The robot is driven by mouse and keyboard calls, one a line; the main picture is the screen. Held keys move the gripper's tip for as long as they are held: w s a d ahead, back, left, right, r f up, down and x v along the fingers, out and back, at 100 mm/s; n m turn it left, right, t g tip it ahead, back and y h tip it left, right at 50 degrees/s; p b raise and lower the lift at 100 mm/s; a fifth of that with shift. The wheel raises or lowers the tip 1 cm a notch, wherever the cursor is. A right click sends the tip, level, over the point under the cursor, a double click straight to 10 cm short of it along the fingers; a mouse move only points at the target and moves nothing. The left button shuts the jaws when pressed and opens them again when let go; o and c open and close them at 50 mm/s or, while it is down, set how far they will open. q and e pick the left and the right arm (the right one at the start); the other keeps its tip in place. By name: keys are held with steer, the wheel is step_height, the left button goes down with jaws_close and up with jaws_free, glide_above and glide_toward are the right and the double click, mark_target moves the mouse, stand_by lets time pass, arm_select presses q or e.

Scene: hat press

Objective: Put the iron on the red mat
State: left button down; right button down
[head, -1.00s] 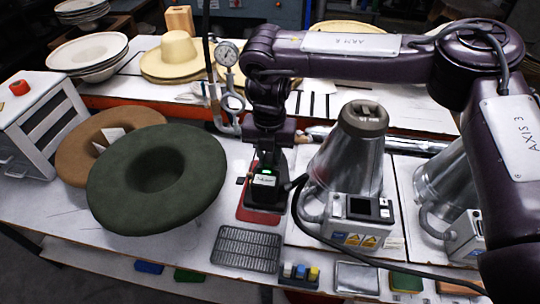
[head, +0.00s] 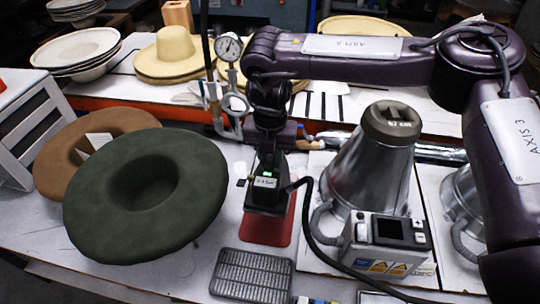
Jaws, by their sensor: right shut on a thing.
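The iron (head: 268,192), a dark body with a small green light and a white label, is in the middle of the head view. My right gripper (head: 269,158) is shut on it from above. The red mat (head: 268,230) lies on the white table, its front part bare. The iron covers the mat's back part; I cannot tell whether its sole touches the mat or hangs just above. A dark cable runs from the iron to the right. My left gripper is not in view.
A metal cone with a control box (head: 390,240) stands close right of the mat. A grey ribbed grid (head: 252,276) lies in front. A green felt hat (head: 150,193) and a brown hat (head: 60,160) are left. A pressure gauge (head: 229,48) stands behind.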

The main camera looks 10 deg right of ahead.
steer(key=shift+w+a+f+b, duration=0.1)
steer(key=shift+w+f+b, duration=0.2)
steer(key=shift+f+b, duration=0.45)
steer(key=shift+f, duration=0.2)
steer(key=shift+s+f, duration=0.1)
steer(key=shift+f, duration=0.05)
steer(key=shift+f+b, duration=3.15)
steer(key=shift+f, duration=1.05)
